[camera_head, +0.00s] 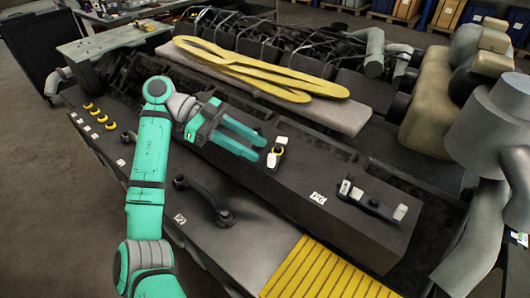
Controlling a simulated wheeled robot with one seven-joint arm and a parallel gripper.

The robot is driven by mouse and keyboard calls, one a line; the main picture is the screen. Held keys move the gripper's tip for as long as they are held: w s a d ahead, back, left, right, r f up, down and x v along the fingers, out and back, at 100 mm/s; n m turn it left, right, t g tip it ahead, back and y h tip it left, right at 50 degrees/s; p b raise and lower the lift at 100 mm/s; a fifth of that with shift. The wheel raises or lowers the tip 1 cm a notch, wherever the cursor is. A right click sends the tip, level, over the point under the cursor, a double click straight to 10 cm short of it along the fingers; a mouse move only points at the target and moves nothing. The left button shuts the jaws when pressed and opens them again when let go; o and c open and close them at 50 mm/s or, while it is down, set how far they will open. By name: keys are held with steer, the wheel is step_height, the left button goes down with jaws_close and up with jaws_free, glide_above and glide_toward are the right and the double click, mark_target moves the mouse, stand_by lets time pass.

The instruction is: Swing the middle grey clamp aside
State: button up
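A small dark grey clamp-like part (272,162) with a white tip and a yellow ring stands on top of the long dark block; I cannot tell for sure whether it is the middle clamp. A longer dark part (375,206) with white ends lies further right on the same block. My gripper (260,149) reaches in from the left, with its two teal fingers apart. The fingertips are just left of the small clamp in the picture. Nothing shows between the fingers. Whether they touch the clamp is too small to tell.
The long dark block (290,190) carries a white label. A dark connecting-rod-like part (205,197) lies on the bench before it. Several yellow rings (95,113) sit at left. A yellow strap (260,72) lies on the grey slab behind. A yellow slatted panel (320,275) is in front.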

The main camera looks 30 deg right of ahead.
steer(key=shift+v, duration=2.5)
